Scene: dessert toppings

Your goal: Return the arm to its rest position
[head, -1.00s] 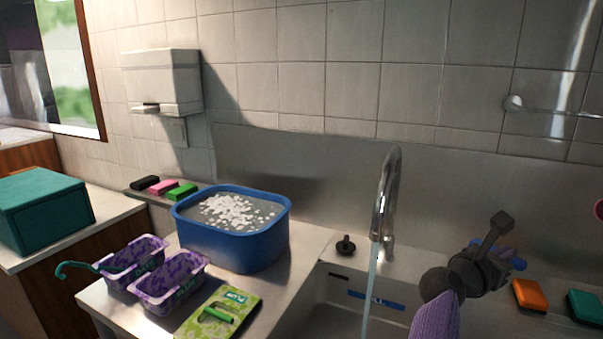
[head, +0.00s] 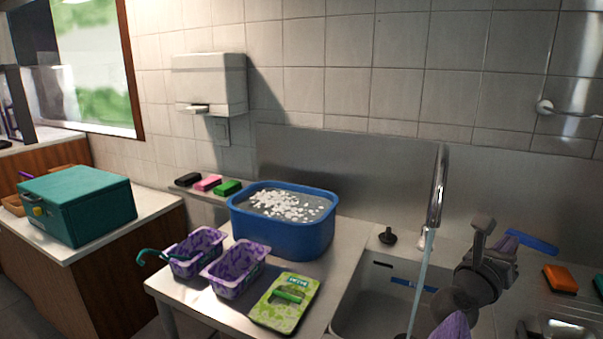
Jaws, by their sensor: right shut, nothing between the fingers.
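My right gripper (head: 484,226) is in the lower right of the head view, above the right side of the sink. It is dark grey, shut and empty, with its fingers pointing up. A purple part of my arm shows below it at the bottom edge. The gripper stands apart from the running faucet (head: 438,190), to its right. My left gripper is out of view.
A blue tub (head: 280,238) with white bits in liquid stands left of the sink (head: 350,313). Two purple-patterned containers (head: 235,284), a green packet (head: 270,318) and a teal box (head: 75,205) are further left. Orange (head: 560,279) and green sponges lie right.

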